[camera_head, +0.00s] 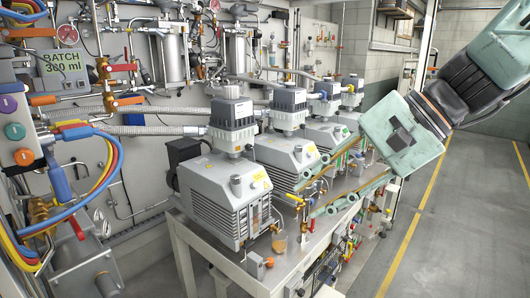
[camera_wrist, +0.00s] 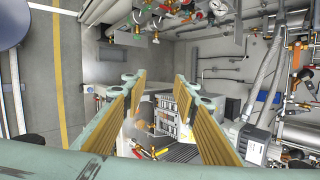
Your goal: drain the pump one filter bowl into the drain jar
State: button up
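Pump one is probably the nearest grey pump (camera_head: 228,200), at the left front of the bench in the head view. A small clear cup with amber contents (camera_head: 280,242) stands at its front right corner and may be the drain jar. I cannot tell which part is the filter bowl. A small valve with red and yellow handles (camera_head: 296,199) is beside the pump. My gripper (camera_head: 308,198) is open and empty, its two long fingers reaching in from the right. In the wrist view my gripper (camera_wrist: 159,80) has its fingers wide apart, with the pump front (camera_wrist: 170,117) beyond them.
More pumps (camera_head: 287,155) stand in a row behind. The bench edge (camera_head: 212,250) is at the front. A wall panel on the left carries hoses (camera_head: 105,165), gauges, valves and a "BATCH 360 ml" display (camera_head: 63,68). The floor (camera_head: 455,220) on the right is clear.

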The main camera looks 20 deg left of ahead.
jog(key=w+a+m+t+y+p, duration=0.1)
jog(key=w+a+m+y+p, duration=0.15)
jog(key=w+a, duration=0.8)
jog(key=w+a+m+y+p, duration=0.1)
jog(key=w+a+m+y, duration=0.2)
jog(key=w+a, duration=0.8)
jog(key=m+t+y+p, duration=0.3)
jog(key=m+t, duration=0.2)
jog(key=m, duration=0.2)
send_near(251, 148)
jog(key=a+r, duration=0.1)
jog(key=a, duration=0.1)
jog(key=shift+w+a+f+m+h, duration=0.1)
jog(key=shift+w+f+m+h, duration=0.15)
jog(key=shift+f+m, duration=0.15)
jog(key=shift+a+p, duration=0.2)
jog(key=shift+p, duration=0.1)
jog(key=shift+p+x, duration=0.75)
jog(key=shift+x, duration=0.75)
jog(key=shift+p+x, duration=1.05)
jog(key=shift+x, duration=0.65)
jog(key=shift+w, duration=0.1)
